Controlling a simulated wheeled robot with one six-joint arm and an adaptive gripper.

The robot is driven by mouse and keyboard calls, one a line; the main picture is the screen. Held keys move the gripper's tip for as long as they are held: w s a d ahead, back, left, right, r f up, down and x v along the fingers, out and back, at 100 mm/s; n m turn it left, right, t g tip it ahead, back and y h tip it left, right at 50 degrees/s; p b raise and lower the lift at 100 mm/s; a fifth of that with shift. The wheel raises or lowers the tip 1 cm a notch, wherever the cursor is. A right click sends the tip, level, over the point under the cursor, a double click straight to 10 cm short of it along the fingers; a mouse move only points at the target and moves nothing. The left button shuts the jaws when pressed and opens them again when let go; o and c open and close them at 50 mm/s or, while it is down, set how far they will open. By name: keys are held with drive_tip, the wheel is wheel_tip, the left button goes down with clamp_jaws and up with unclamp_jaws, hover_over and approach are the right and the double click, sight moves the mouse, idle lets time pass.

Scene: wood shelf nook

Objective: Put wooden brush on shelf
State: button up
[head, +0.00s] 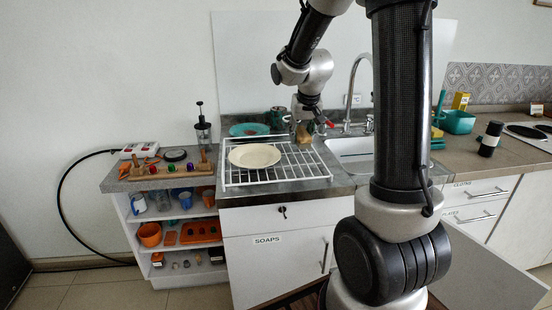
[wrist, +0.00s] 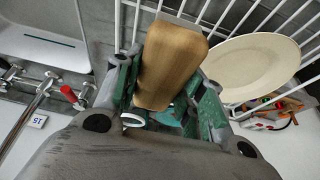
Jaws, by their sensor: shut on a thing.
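My gripper (head: 304,124) is shut on the wooden brush (head: 303,135) above the right back part of the dish rack. In the wrist view the brush (wrist: 171,62) is a smooth brown wooden block between the green finger pads of my gripper (wrist: 168,105). The side of the brush away from the wrist camera is hidden. The open shelf unit (head: 130,225) stands at the left of the counter in the head view, with items on its several levels.
A cream plate (head: 254,156) lies on the white wire rack (head: 290,176); the plate also shows in the wrist view (wrist: 250,65). The sink (head: 350,152) and faucet (head: 352,85) are to the right. A wooden holder (head: 170,170) stands on the left counter.

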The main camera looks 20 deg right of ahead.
sight(299, 159)
wheel_tip(299, 159, down, 7)
drive_tip(key=shift+r, duration=0.1)
idle(0.4)
drive_tip(key=o, duration=1.1)
